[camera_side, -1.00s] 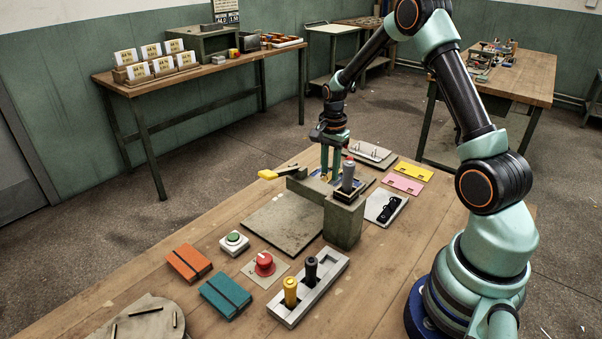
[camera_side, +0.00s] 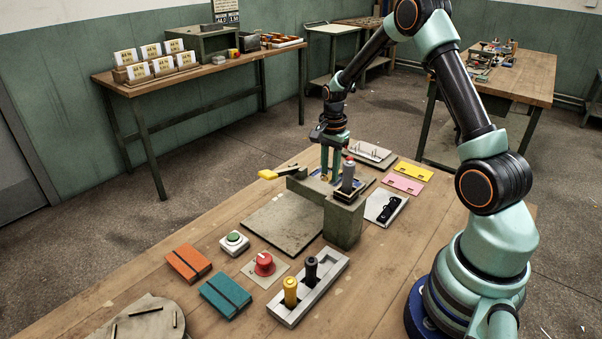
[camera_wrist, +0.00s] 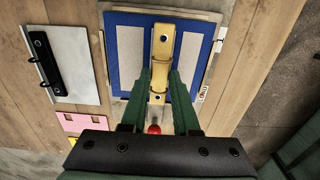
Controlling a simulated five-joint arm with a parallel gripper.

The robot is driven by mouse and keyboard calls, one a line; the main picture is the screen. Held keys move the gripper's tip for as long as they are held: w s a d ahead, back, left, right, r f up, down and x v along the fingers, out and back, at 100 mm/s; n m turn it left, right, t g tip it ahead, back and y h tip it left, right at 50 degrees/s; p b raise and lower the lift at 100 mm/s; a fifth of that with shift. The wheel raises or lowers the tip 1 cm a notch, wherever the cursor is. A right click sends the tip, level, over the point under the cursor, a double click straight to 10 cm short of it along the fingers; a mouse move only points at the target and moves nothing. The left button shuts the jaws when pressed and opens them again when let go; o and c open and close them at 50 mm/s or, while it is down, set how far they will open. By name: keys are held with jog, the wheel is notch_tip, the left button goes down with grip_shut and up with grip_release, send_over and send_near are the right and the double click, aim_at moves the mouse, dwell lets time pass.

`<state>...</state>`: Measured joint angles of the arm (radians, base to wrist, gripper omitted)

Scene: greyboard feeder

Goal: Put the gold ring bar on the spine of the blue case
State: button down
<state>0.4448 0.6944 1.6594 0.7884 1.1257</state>
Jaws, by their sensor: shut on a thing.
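The gold ring bar (camera_wrist: 162,45) lies lengthwise between the two panels of the open blue case (camera_wrist: 113,72) in the wrist view, in line with its spine. I cannot tell whether the bar touches the spine. My gripper (camera_wrist: 159,88) is shut on the near part of the bar, one green finger on each side. In the side view my gripper (camera_side: 331,178) points straight down over the case, behind the grey press. The press hides most of the case and bar there.
The press's yellow-handled lever (camera_side: 268,174) sticks out left. A white case with a black ring bar (camera_side: 388,209), a pink card (camera_side: 402,185) and a yellow card (camera_side: 412,172) lie to the right.

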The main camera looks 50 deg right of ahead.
jog(key=shift+f, duration=0.5)
dwell(0.8)
jog(key=c, duration=0.6)
grip_release()
notch_tip(320, 180, up, 12)
jog(key=shift+r, duration=0.1)
